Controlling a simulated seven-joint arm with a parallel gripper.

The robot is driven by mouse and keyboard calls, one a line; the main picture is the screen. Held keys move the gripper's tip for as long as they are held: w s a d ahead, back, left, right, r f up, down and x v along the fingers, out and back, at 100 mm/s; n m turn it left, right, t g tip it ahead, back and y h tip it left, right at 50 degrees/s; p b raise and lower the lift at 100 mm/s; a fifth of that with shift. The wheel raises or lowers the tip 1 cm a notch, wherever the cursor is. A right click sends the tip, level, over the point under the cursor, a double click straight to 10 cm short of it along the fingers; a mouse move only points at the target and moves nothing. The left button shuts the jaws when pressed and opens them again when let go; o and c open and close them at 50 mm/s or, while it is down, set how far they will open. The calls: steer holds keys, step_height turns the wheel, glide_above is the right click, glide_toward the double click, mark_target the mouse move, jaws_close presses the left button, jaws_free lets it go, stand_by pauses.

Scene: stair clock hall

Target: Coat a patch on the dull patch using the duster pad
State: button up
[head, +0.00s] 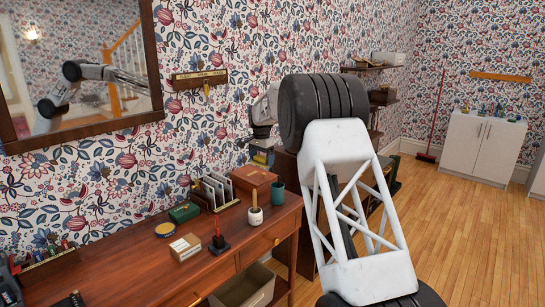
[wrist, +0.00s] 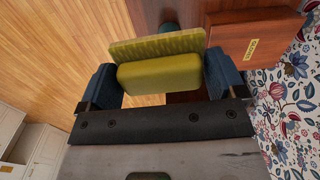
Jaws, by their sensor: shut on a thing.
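My gripper (wrist: 161,85) is shut on the duster pad (wrist: 160,72), a yellow-green block with a flatter, ribbed layer along its far side. The pad sits between the two blue fingers. In the head view, my gripper (head: 262,145) is partly hidden behind my arm, near the papered wall. The pad shows there as a small yellowish piece (head: 260,157), held in the air beyond the far end of the desk. I cannot make out the dull patch in either view.
The wooden desk (head: 135,235) carries a reddish-brown box (head: 254,177), a teal cup (head: 277,190), a letter rack (head: 214,190), a small carton (head: 185,247) and a red-handled stamp (head: 218,240). A mirror (head: 150,60) hangs at left. Open floor (head: 480,230) lies at right.

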steer(key=s+a+f, duration=0.3)
steer(key=a+f, duration=0.5)
steer(key=s+a+f, duration=0.4)
steer(key=a+f, duration=0.4)
steer(key=f, duration=0.1)
steer(key=shift+s, duration=0.15)
steer(key=shift+f, duration=0.1)
